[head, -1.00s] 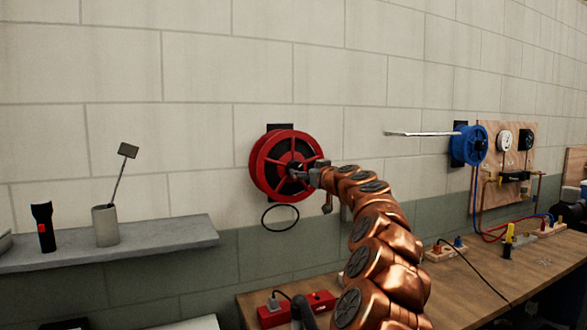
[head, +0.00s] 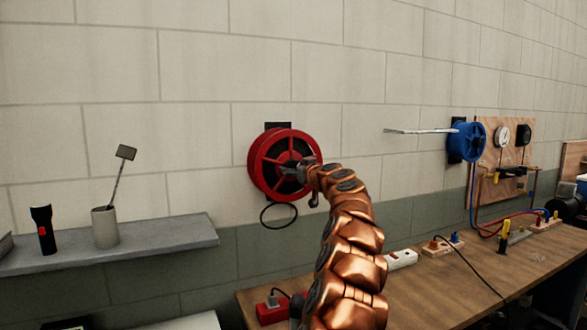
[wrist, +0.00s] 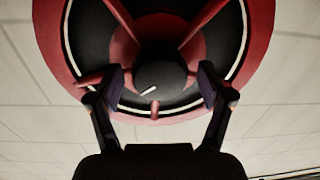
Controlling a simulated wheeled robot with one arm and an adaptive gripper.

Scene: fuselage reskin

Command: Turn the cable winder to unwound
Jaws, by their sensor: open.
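The cable winder is a red reel (head: 264,165) with spokes and a dark drum, mounted on the wall in the head view. A thin black loop of cable (head: 279,226) hangs below it. In the wrist view the red reel (wrist: 255,50) fills the upper part, with a round dark hub knob (wrist: 160,76) bearing a short white mark. My gripper (wrist: 161,88) is open, with one finger on each side of the knob and a visible gap to it. In the head view my gripper (head: 297,172) is at the reel's front, partly hiding its hub.
A blue reel (head: 467,142) and a board with gauges (head: 490,165) are on the wall to the right. A grey shelf (head: 150,243) at left holds a flashlight (head: 43,229) and a cup (head: 105,227). A wooden bench (head: 440,285) lies below, with a red box (head: 273,312).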

